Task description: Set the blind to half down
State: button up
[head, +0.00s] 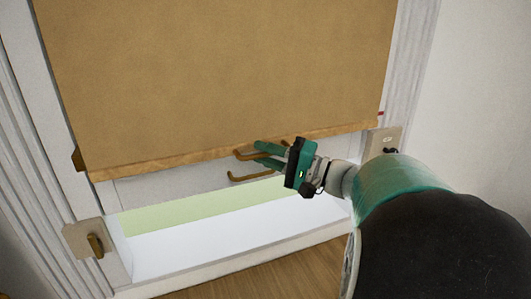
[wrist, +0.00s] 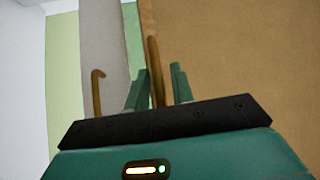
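The tan blind (head: 220,70) hangs low over the window, with a wooden rail (head: 150,166) along its bottom edge; its top is out of view. A brass pull handle (head: 243,155) sticks out at the rail. My gripper (head: 266,153) is at this handle, in front of the rail. In the wrist view, the blind (wrist: 240,60) fills the right side and the brass handle (wrist: 155,70) stands between my two fingers (wrist: 160,88). The fingers are apart, with a gap visible between the handle and the right finger.
A second brass handle (head: 240,178) sits just below the rail, close to my gripper; it shows as a hook in the wrist view (wrist: 97,92). Brass catches on plates flank the window at left (head: 95,245) and right (head: 390,150). Below lies a white sill (head: 230,243).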

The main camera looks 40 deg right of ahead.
jog(key=shift+o, duration=0.5)
jog(key=shift+w, duration=0.15)
jog(key=v, duration=1.3)
jog(key=shift+s+d, duration=0.2)
jog(key=shift+s, duration=0.1)
jog(key=shift+f, duration=0.1)
jog(key=shift+a, duration=0.1)
jog(key=a+f+n+g+h, duration=0.3)
jog(key=a, duration=0.6)
jog(key=a+f+n+g+h, duration=0.3)
jog(key=a+f+g, duration=0.1)
jog(key=a, duration=0.5)
jog(key=s+a+f+n+g+h, duration=0.1)
jog(key=a+f+n+g+h, duration=0.3)
jog(key=a, duration=0.5)
jog(key=shift+f, duration=0.2)
